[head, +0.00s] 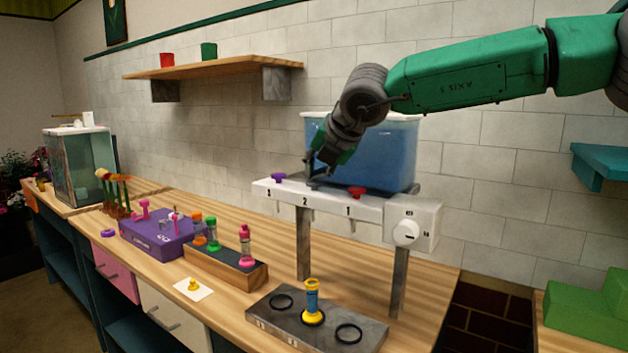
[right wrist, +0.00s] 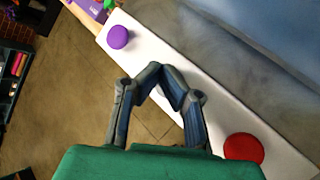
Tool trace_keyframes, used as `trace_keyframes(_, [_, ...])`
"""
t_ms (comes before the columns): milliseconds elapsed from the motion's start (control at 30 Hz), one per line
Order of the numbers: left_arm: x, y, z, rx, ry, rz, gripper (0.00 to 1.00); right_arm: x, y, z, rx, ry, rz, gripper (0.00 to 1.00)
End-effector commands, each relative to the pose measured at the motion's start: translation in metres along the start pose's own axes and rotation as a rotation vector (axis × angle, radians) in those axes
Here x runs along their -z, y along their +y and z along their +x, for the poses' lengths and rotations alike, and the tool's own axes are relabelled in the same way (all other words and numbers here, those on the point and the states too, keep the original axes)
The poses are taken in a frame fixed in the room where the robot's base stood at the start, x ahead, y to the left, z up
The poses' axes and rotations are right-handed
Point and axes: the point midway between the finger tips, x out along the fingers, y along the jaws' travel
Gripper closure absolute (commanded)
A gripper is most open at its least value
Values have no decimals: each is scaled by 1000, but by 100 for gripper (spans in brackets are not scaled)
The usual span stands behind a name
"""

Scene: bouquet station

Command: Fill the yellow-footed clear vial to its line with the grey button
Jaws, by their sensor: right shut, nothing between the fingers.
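The yellow-footed vial (head: 312,299) stands upright in the middle ring of a dark grey tray (head: 370,332) on the counter. Its body looks blue and its top is yellow; I cannot make out its line. Above it is the white dispenser ledge (head: 328,206) with a blue-filled tank (head: 388,150) behind. My right gripper (head: 326,164) is shut and empty, low over the middle of the ledge, between the purple button (head: 278,177) and the red button (head: 357,192). In the right wrist view, the fingertips (right wrist: 160,70) meet over the ledge. The grey button is hidden or unclear, so contact cannot be told.
A white dial box (head: 408,227) is on the ledge's right end. Left of the tray are a wooden rack (head: 228,265) with several vials, a purple box (head: 158,237) and a white card (head: 193,289). Empty rings flank the vial. Green blocks (head: 583,315) sit at the right.

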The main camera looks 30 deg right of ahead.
Motion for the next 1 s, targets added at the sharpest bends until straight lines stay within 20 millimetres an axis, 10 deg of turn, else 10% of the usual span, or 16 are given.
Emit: trace_keyframes(1000, [3, 0, -49, 0, 0, 0, 48, -28, 28, -38, -2, -1, 1, 100])
